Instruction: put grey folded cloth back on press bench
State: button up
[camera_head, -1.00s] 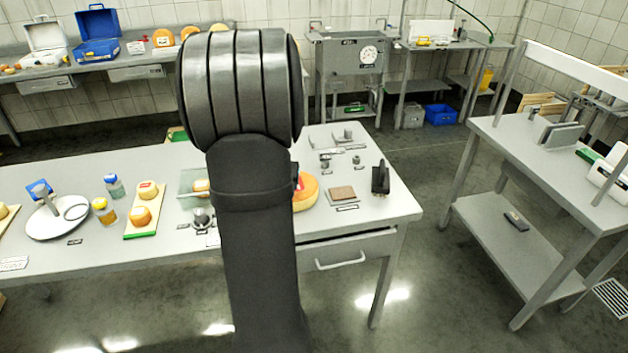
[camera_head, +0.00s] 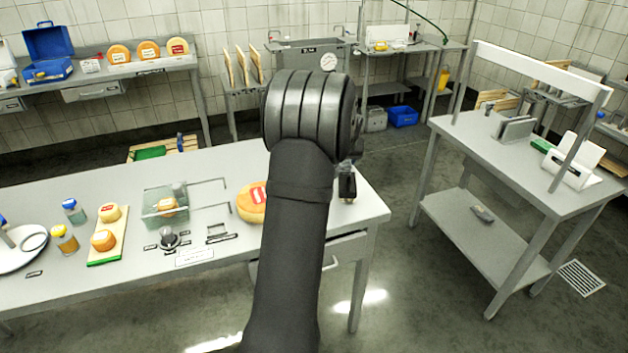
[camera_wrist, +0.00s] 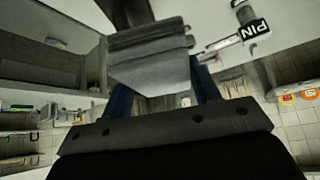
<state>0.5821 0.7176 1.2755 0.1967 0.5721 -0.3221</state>
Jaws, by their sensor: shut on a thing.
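In the wrist view, a grey, layered, folded-looking piece, the grey folded cloth (camera_wrist: 150,72), sits between the two blue fingers of my gripper (camera_wrist: 163,80). The gripper is shut on it. In the head view my own arm hides the gripper and the cloth. A grey bench (camera_head: 110,180) stands in front, with the arm over its right part. Another grey bench (camera_head: 455,128) with a lower shelf stands at the right. I cannot tell from the pictures which one is the press bench.
An orange cheese wheel (camera_head: 250,204) lies on the front bench, left of my arm. A clear box (camera_head: 160,206) and a green-edged board (camera_head: 103,250) stand farther left. A black upright object (camera_head: 347,186) is just right of the arm. Open floor separates the benches.

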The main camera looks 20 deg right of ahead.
jog(key=w+a+f, duration=0.4)
jog(key=w, duration=0.1)
jog(key=w+a+f, duration=0.1)
jog(key=w+f, duration=0.1)
jog(key=w, duration=0.1)
jog(key=shift+w+a+f, duration=0.1)
jog(key=shift+a, duration=0.3)
jog(key=shift+f, duration=1.9)
jog(key=shift+f, duration=0.15)
jog(key=o, duration=0.9)
jog(key=shift+c, duration=0.2)
